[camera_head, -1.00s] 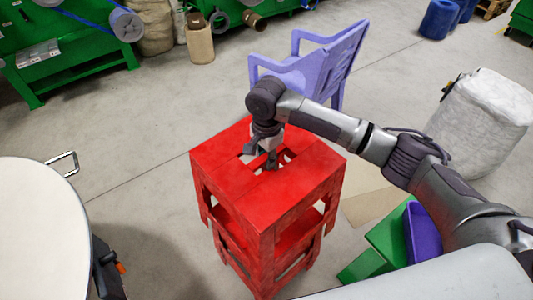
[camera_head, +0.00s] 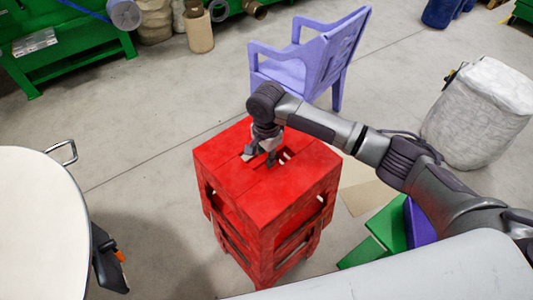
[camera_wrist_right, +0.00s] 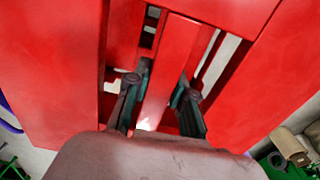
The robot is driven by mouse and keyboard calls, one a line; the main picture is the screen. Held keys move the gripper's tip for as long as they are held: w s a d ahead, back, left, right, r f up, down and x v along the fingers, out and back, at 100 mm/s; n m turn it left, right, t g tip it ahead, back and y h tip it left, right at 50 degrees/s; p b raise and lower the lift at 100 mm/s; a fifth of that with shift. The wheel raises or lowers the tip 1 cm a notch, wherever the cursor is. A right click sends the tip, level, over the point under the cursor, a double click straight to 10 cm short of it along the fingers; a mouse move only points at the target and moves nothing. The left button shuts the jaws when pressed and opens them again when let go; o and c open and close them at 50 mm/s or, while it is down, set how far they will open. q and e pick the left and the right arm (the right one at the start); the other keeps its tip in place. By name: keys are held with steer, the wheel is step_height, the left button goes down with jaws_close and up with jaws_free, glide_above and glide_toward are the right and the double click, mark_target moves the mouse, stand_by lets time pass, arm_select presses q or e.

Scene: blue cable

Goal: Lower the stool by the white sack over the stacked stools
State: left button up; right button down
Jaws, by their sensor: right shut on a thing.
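A red stool (camera_head: 305,170) is upright, its slotted top facing up. My right gripper (camera_head: 264,156) points down at the middle of the top and is shut on the slat between the slots. In the right wrist view the gripper (camera_wrist_right: 160,98) has one finger in a slot on each side of the slat. Another red stool part (camera_head: 290,258) shows below, lined up with the held stool and partly inside it. I cannot tell how many stools are below or whether they touch. The white sack (camera_head: 478,115) stands at the right. My left gripper is not in view.
A purple chair (camera_head: 325,55) stands behind the stools. A white rounded surface (camera_head: 40,220) is at the left.

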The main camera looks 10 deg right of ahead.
steer(key=shift+r, duration=0.1)
step_height(320, 180, down, 14)
steer(key=b, duration=0.5)
stand_by(1.7)
steer(key=shift+a, duration=0.1)
steer(key=shift+w+f+b, duration=0.1)
steer(key=shift+f+b, duration=0.95)
steer(key=shift+f, duration=1.2)
